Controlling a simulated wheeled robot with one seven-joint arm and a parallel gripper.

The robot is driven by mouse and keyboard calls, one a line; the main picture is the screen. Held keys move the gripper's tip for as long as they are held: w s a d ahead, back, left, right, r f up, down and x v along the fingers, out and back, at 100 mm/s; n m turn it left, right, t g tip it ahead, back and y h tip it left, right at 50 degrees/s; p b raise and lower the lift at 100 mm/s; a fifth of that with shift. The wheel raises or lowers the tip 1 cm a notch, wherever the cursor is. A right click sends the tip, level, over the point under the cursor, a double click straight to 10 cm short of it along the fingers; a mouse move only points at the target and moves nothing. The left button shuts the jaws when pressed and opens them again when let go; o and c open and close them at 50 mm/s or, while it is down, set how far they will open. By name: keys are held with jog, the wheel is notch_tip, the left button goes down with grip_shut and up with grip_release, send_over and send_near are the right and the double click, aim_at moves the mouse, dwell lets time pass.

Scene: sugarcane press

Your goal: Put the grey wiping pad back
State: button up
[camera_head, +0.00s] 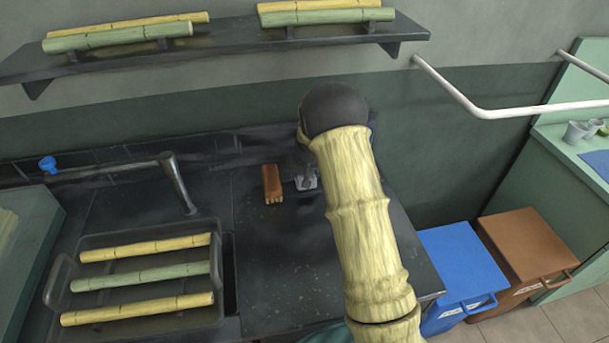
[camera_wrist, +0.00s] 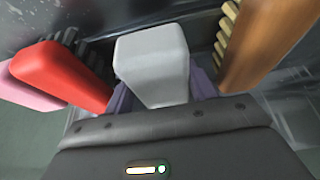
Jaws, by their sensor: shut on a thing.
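The grey wiping pad (camera_wrist: 152,62) is a pale grey block in the middle of the wrist view. My gripper (camera_wrist: 160,92) is shut on it, with a purple finger on each side. The pad is between a red-handled brush (camera_wrist: 62,78) on the left and a brown brush (camera_wrist: 262,42) on the right. I cannot tell whether the pad touches the surface beneath. In the head view a brown brush (camera_head: 272,184) lies on the dark counter beside a small pale grey piece, partly behind my arm; my fingers are not clear there.
The dark counter (camera_head: 275,285) is bare in front of the brush. A tray (camera_head: 60,290) with cane pieces is at left, near a tap (camera_head: 178,185). A shelf (camera_head: 220,42) with cane hangs above. A blue bin (camera_head: 462,268) and a brown bin (camera_head: 525,250) stand right.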

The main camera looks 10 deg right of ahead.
jog(key=shift+f, duration=0.7)
jog(key=shift+f, duration=0.4)
jog(key=shift+f+b, duration=0.2)
jog(key=shift+b, duration=0.2)
jog(key=o, duration=1)
jog(key=shift+c, duration=0.2)
